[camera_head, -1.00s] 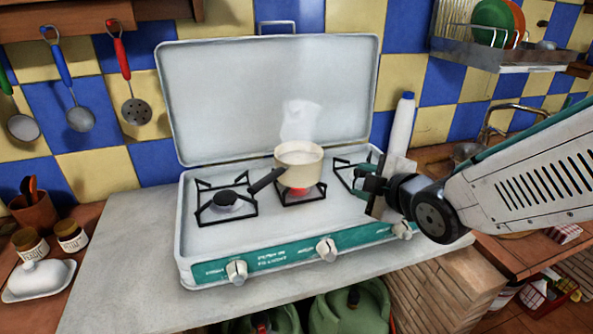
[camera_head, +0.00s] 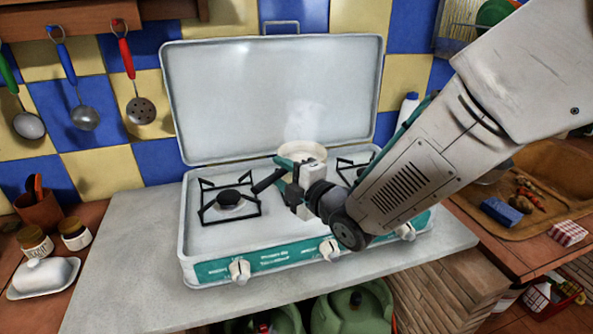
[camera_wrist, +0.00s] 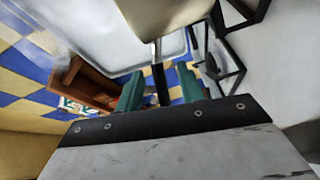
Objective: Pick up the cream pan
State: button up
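The cream pan (camera_head: 303,152) stands on the middle burner of the stove, with faint steam above it. Its dark handle (camera_head: 265,182) points left and toward the front. My gripper (camera_head: 283,174) is at the handle, in front of the pan, and hides part of both. In the wrist view, the pan's pale body (camera_wrist: 165,14) is at the top. The handle (camera_wrist: 160,82) runs down between the two green fingers of my gripper (camera_wrist: 159,88). The fingers are apart, with gaps on both sides of the handle.
The stove (camera_head: 190,245) has a raised lid (camera_head: 270,90) behind the pan. The left burner (camera_head: 230,198) is empty. A white bottle (camera_head: 408,108) stands at the right. Utensils hang on the wall at left. A butter dish (camera_head: 43,275) is on the left counter.

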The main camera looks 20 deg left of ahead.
jog(key=shift+w+a, duration=0.15)
jog(key=shift+a, duration=0.1)
grip_shut()
jog(key=shift+r, duration=0.15)
